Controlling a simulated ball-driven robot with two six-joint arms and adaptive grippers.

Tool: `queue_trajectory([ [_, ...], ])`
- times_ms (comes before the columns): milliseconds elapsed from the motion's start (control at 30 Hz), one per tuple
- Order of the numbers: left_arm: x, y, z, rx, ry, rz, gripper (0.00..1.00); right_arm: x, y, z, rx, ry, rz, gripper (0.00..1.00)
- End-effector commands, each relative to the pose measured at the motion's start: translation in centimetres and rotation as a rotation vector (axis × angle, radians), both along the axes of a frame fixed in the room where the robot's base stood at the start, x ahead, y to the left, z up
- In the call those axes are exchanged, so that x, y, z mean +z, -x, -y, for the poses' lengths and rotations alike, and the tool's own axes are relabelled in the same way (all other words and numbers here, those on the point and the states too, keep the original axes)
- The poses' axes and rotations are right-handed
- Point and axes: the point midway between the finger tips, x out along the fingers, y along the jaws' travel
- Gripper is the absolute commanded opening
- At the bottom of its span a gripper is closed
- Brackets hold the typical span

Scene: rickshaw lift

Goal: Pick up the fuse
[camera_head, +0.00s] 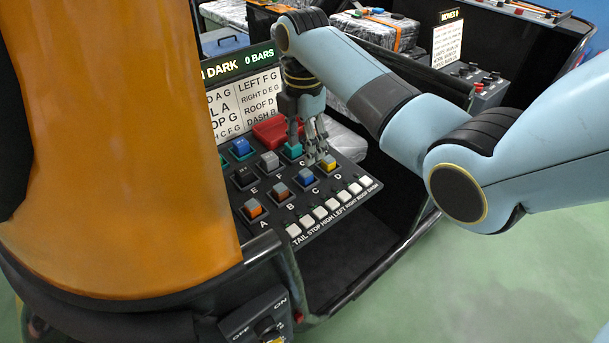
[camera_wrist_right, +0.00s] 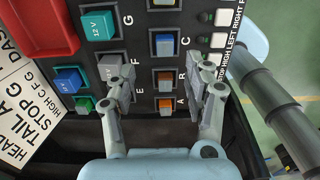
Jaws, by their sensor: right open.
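Coloured block-like fuses sit in a black panel. An orange fuse (camera_head: 253,210) is at A, another orange one (camera_head: 281,190) at B, a blue one (camera_head: 305,178) at C and a yellow one (camera_head: 329,165) at D. A grey fuse (camera_head: 269,160) is at F and a teal one (camera_head: 292,150) at G. My right gripper (camera_head: 317,152) is over the panel, pointing down. In the right wrist view its fingers (camera_wrist_right: 165,86) are spread and empty, with the orange fuses at B (camera_wrist_right: 165,77) and A (camera_wrist_right: 166,105) in the gap below. One finger partly covers the grey fuse (camera_wrist_right: 109,68). My left gripper is out of view.
A red tray (camera_head: 270,130) lies behind the fuses, with a separate blue block (camera_head: 241,148) to its left. White switches (camera_head: 325,207) line the panel's front edge. A label board (camera_head: 243,100) stands behind. An OFF/ON switch box (camera_head: 256,318) is at the lower front.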

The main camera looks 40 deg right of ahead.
Motion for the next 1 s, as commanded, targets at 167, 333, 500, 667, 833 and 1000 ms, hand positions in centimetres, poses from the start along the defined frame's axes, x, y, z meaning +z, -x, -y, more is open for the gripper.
queue_trajectory([
  [167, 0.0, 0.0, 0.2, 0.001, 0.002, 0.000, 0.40, -1.6, 0.1, 0.0, -0.001, 0.000, 0.001, 0.52],
  [333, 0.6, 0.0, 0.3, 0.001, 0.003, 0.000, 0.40, -3.8, 0.7, 0.0, -0.001, -0.001, -0.003, 0.52],
  [500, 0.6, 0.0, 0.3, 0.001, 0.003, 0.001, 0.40, -6.2, 0.8, 0.0, -0.001, -0.001, 0.000, 0.52],
  [667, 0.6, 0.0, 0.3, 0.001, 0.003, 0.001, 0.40, -6.8, 0.8, 0.0, -0.001, 0.000, 0.003, 0.52],
  [833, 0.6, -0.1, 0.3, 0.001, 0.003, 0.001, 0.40, -6.8, 0.8, 0.0, -0.001, 0.000, 0.003, 0.48],
  [1000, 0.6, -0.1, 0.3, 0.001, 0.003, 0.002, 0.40, -6.8, 0.8, 0.0, -0.001, 0.000, 0.003, 0.26],
])
